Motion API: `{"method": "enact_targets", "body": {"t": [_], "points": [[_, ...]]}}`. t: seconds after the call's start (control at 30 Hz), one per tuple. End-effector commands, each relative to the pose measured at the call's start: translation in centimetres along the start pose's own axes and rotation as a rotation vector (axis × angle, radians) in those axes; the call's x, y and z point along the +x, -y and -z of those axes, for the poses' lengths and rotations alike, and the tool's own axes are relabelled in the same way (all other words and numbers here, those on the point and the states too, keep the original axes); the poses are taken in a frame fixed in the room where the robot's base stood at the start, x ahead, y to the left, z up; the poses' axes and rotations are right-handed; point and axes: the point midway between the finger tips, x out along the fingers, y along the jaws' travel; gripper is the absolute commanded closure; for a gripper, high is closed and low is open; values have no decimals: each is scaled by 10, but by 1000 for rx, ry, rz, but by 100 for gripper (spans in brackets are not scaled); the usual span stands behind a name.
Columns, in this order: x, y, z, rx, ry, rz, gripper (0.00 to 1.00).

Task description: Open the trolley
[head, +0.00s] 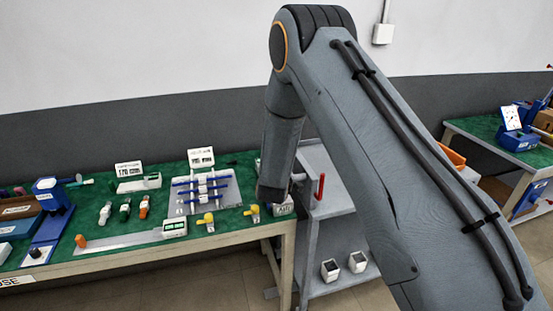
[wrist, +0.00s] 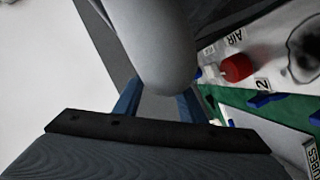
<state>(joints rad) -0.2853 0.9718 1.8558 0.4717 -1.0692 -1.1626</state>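A grey trolley (head: 345,230) with an upper top and a lower shelf stands beside the green-topped bench in the head view. A red upright piece (head: 320,187) shows at its near left side. My arm covers much of its right part. In the head view my arm reaches down to the gap between bench and trolley, and my fingers are hard to make out there. In the wrist view my gripper (wrist: 160,108) shows two blue fingers apart. A large smooth grey rounded thing (wrist: 155,45) covers their tips, so I cannot tell whether they hold it.
The green bench (head: 105,232) carries a grey plate with blue bars (head: 203,190), yellow pieces (head: 208,218) and several small devices. Another green bench (head: 490,135) stands at right. A red knob (wrist: 236,68) shows in the wrist view.

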Motion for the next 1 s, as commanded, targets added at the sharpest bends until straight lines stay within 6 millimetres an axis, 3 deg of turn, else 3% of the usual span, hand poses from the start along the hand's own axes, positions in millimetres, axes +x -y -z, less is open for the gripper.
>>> {"method": "enact_targets", "body": {"t": [0.27, 0.7, 1.0], "points": [[-3, -2, -1, 1, 1, -4, 63], [-67, 0, -1, 0, 1, -1, 63], [-78, -1, 0, 1, 0, -2, 63]]}}
